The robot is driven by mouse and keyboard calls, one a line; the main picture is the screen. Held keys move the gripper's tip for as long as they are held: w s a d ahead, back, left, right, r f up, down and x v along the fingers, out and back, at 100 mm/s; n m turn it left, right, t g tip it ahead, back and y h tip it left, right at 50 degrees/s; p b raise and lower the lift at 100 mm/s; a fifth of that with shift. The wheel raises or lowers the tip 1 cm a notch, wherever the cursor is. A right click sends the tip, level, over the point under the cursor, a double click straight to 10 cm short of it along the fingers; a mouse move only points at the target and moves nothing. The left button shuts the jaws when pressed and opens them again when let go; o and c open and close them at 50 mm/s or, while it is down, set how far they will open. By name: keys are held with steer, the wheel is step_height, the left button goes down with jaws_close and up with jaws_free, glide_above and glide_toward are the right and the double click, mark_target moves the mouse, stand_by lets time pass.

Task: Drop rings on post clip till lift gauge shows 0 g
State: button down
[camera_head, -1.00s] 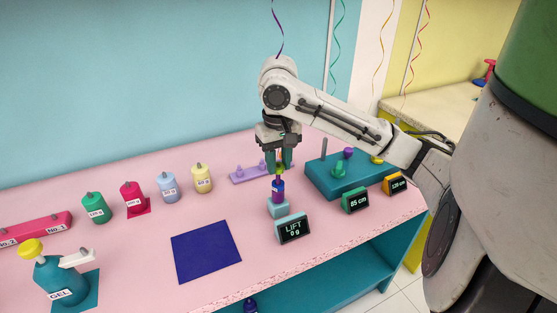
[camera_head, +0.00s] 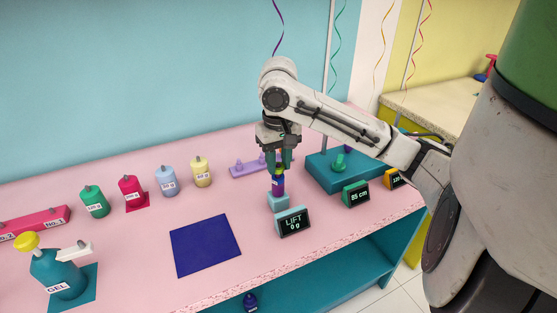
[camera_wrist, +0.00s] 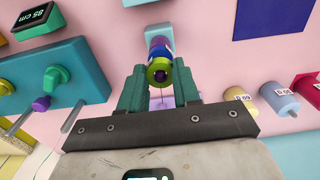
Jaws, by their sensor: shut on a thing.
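My gripper (camera_head: 281,160) points down over the post clip at the table's middle. Its two green fingers, seen in the wrist view (camera_wrist: 158,88), are shut on a yellow-green ring (camera_wrist: 158,74) at the top of the post. Blue and purple bands (camera_head: 278,184) show below that ring; the fingers partly hide the stack, so I cannot tell whether the ring rests on it. The post stands on a light teal block (camera_head: 278,202). The lift gauge (camera_head: 294,223) in front reads 0 g.
A teal block with a green knob (camera_head: 338,162) and an 85 cm display (camera_head: 356,194) stands right. A lilac rack (camera_head: 248,169) is behind. Several labelled bottles (camera_head: 166,181) and a gel pump (camera_head: 60,274) stand left. A bare navy mat (camera_head: 206,246) lies front left.

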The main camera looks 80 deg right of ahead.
steer(key=shift+f+b, duration=0.4)
steer(key=shift+f, duration=0.4)
steer(key=c, duration=0.7)
jaws_free()
steer(key=shift+c, duration=0.2)
steer(key=shift+r, duration=0.1)
step_height(320, 180, up, 11)
steer(key=p, duration=0.1)
steer(key=shift+f, duration=0.2)
